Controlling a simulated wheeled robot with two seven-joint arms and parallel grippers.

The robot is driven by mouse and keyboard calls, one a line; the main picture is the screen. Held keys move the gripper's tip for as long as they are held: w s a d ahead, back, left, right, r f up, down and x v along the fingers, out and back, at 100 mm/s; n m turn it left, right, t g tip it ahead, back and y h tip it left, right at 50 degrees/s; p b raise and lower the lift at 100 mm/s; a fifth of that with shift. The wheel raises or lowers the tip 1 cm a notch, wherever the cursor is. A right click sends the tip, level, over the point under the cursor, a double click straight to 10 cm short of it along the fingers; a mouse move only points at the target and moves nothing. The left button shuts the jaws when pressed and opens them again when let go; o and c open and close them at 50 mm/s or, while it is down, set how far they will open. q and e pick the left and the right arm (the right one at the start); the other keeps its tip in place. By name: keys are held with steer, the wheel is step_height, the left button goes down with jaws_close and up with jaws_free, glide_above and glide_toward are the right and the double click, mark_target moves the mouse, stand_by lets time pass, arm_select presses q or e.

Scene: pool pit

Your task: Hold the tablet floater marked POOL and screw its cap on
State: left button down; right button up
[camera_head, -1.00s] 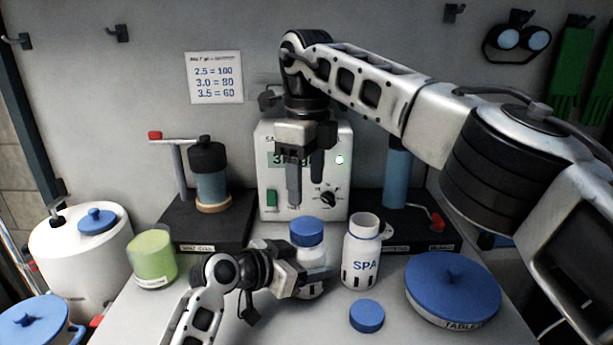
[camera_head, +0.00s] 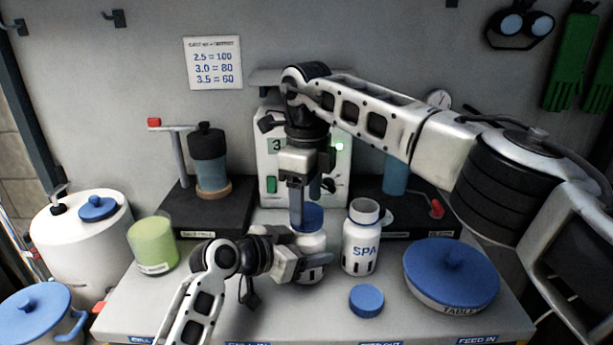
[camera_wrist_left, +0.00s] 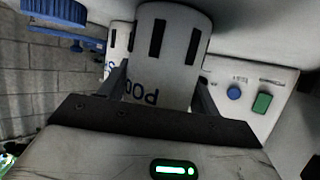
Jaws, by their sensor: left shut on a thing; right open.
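The white POOL floater (camera_head: 312,244) stands upright on the bench with a blue cap (camera_head: 313,216) on its top. Whether the cap is screwed down I cannot tell. My left gripper (camera_head: 305,265) is shut around the floater's lower body. In the left wrist view the floater (camera_wrist_left: 168,60) shows between the fingers, its POOL lettering upside down and partly hidden. My right gripper (camera_head: 305,203) is open and points straight down at the cap, its fingers around or just above it. The fingers hide part of the cap.
A white uncapped SPA floater (camera_head: 361,240) stands close on the right. A loose blue cap (camera_head: 366,300) lies in front of it. A blue-lidded tablet tub (camera_head: 451,274) is farther right, and a green cup (camera_head: 153,243) is left. A dosing unit (camera_head: 270,185) stands behind.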

steer(key=shift+f, duration=0.75)
steer(key=c, duration=0.8)
steer(key=o, duration=1.2)
steer(key=shift+r, duration=4.05)
arm_select(q)
steer(key=shift+r, duration=0.2)
arm_select(e)
steer(key=shift+r, duration=0.1)
